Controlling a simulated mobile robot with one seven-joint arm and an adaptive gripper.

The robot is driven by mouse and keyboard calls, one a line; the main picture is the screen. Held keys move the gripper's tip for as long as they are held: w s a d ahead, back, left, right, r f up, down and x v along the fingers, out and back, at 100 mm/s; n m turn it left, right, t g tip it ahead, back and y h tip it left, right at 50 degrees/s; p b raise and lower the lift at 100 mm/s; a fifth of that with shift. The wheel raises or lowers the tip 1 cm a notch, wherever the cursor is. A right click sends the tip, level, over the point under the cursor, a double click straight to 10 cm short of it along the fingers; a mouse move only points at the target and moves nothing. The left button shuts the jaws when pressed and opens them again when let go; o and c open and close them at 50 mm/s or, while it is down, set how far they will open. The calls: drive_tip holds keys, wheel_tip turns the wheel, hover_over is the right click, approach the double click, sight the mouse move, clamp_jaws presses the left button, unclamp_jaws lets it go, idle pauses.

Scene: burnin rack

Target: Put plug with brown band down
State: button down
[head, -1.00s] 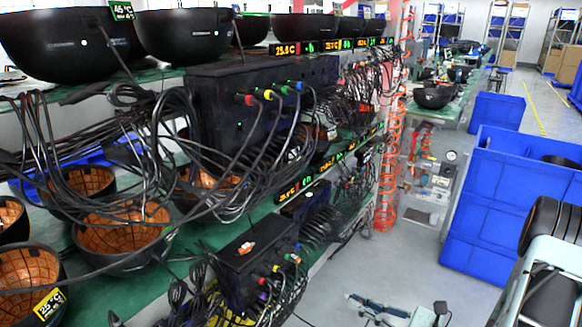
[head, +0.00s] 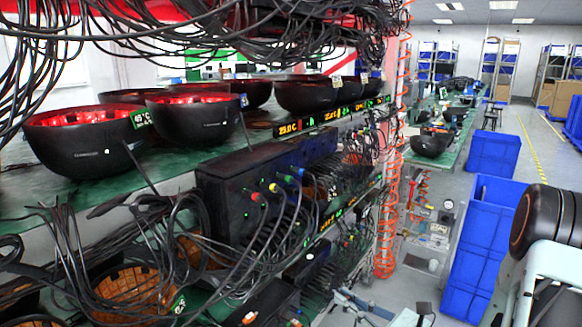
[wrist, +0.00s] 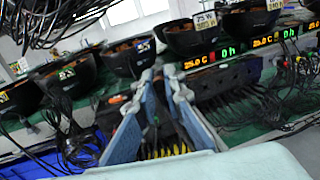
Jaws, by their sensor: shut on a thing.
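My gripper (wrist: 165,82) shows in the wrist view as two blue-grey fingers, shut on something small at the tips. It is most likely the plug with the brown band, but neither plug nor band can be made out there. In the head view my gripper (head: 350,300) is low in the picture, right of the rack, and its tips are too small to read. A black box (head: 230,190) with red, yellow and blue plugs stands on the middle shelf. A lower black box (head: 265,303) has an orange piece on top, which also shows in the wrist view (wrist: 117,99).
Black bowls (head: 90,140) stand on the upper green shelf, with temperature displays (head: 298,126) along its edge. Loose black cables (head: 130,235) hang around the boxes. An orange coiled hose (head: 388,220) runs down the rack's end. Blue crates (head: 475,240) stand at right; grey floor lies between.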

wheel_tip(320, 180, up, 8)
drive_tip(key=m+t+h+p, duration=0.1)
drive_tip(key=p, duration=0.4)
drive_tip(key=m+h+p, duration=0.1)
drive_tip(key=p, duration=0.4)
drive_tip(key=shift+s+d+r+t, duration=0.1)
drive_tip(key=shift+s+r+t, duration=0.05)
drive_tip(key=shift+t, duration=0.25)
drive_tip(key=r+p, duration=0.1)
drive_tip(key=m+h+p, duration=0.1)
drive_tip(key=p, duration=0.1)
drive_tip(key=shift+s+d+r+t, duration=0.1)
drive_tip(key=shift+s+r+t, duration=0.1)
drive_tip(key=shift+r+t, duration=0.2)
drive_tip(key=shift+h, duration=0.4)
